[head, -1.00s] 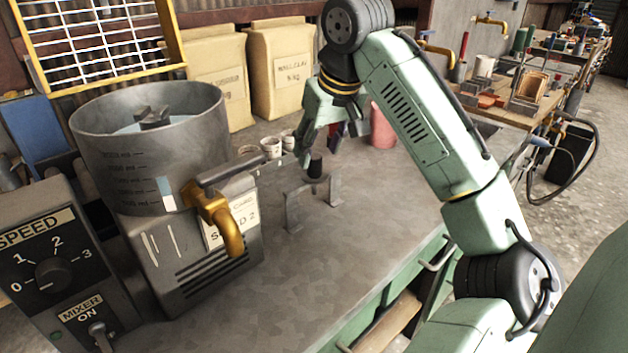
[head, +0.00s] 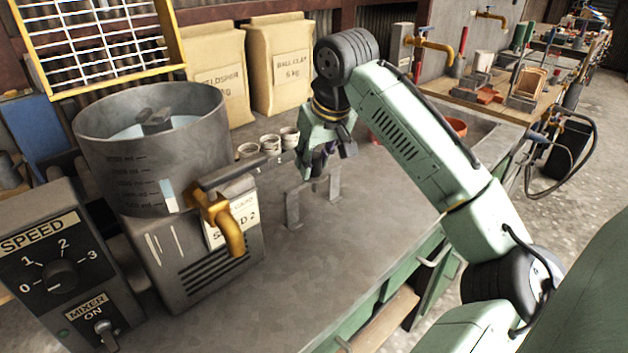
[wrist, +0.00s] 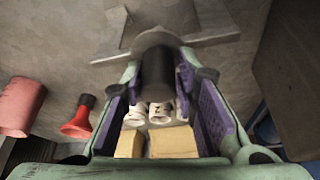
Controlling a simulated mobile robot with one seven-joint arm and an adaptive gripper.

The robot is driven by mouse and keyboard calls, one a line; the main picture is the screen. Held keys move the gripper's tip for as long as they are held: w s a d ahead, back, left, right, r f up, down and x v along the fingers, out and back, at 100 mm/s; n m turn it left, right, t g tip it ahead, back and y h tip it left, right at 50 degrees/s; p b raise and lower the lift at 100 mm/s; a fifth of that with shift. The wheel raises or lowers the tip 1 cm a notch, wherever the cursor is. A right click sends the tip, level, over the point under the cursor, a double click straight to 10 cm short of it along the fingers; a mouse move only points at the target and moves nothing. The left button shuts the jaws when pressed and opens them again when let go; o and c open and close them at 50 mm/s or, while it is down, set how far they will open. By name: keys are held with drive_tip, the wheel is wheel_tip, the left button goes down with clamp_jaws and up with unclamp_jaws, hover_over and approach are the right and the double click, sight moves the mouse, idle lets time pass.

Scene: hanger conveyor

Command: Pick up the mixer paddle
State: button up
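The mixer paddle stands upright at a grey metal stand (head: 293,207) on the bench; its dark handle (wrist: 160,72) shows in the wrist view. Its lower part is hidden by the handle and stand. My gripper (head: 325,172) is just above the stand, pointing down. In the wrist view my gripper's purple-padded fingers (wrist: 160,90) reach down on both sides of the handle. They look open, with a gap beside the handle. In the head view the fingers hide the handle.
The mixer drum (head: 150,165) with its yellow tap (head: 222,220) stands left of the stand. White cups (head: 270,145) and paper sacks (head: 283,65) are behind. A red funnel-shaped thing (wrist: 82,118) shows in the wrist view. The bench front is clear.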

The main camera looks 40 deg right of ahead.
clamp_jaws()
wheel_tip(320, 180, up, 10)
drive_tip(key=shift+f+b, duration=0.2)
drive_tip(key=shift+b, duration=0.45)
drive_tip(key=shift+r, duration=0.2)
drive_tip(key=shift+s, duration=0.15)
